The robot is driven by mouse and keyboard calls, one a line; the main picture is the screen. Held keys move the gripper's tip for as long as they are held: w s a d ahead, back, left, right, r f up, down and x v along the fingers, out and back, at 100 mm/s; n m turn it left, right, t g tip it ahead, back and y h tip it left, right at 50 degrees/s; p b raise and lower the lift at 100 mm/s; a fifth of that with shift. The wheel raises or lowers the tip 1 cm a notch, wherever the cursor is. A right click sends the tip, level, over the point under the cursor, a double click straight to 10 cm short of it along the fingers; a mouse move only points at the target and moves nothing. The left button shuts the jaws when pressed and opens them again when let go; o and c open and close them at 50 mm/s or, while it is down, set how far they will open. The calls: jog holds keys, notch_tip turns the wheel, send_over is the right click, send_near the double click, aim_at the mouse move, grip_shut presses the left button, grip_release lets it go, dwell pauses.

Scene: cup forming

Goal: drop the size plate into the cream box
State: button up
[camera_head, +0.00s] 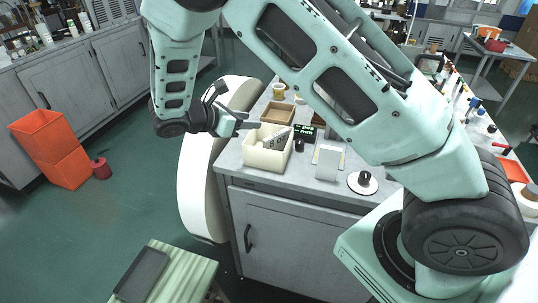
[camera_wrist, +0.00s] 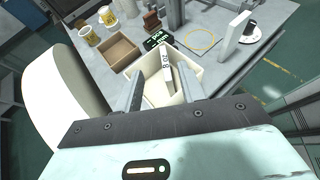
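The cream box (camera_head: 255,159) stands on the grey bench top, open at the top. It also shows in the wrist view (camera_wrist: 203,70), beyond my fingers. The size plate (camera_wrist: 165,66) is a thin pale plate marked "8 OZ". It is tilted within the opening of the cream box; its upper part shows above the rim in the head view (camera_head: 280,138). I cannot tell whether it rests on the box floor. My gripper (camera_head: 257,126) is above the left side of the box. Its two fingers are apart in the wrist view (camera_wrist: 158,72), with the plate beyond them and clear of both.
A brown open tray (camera_head: 277,113) is behind the box. A small display with green digits (camera_head: 305,131) is to its right, then a white upright block (camera_head: 327,162) and a white disc with a black knob (camera_head: 363,182). A white rounded panel (camera_head: 197,185) stands left of the bench.

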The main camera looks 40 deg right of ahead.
jog(key=b+v, duration=0.2)
jog(key=v, duration=0.6)
jog(key=shift+a+r, duration=0.15)
jog(key=shift+a, duration=0.1)
jog(key=s+a+f+m+y+b, duration=0.1)
jog(key=s+a+m+y, duration=0.2)
jog(key=s, duration=0.7)
jog(key=s+a+f+m+y+b, duration=0.1)
jog(key=s+m+y, duration=0.3)
jog(key=s, duration=0.5)
jog(key=s+a+f+m+y+b, duration=0.1)
jog(key=s+a+m+y, duration=0.3)
jog(key=s, duration=0.6)
jog(key=shift+s+a+g+y, duration=0.35)
jog(key=shift+g+y, duration=0.05)
jog(key=shift+y, duration=0.8)
jog(key=shift+d, duration=0.1)
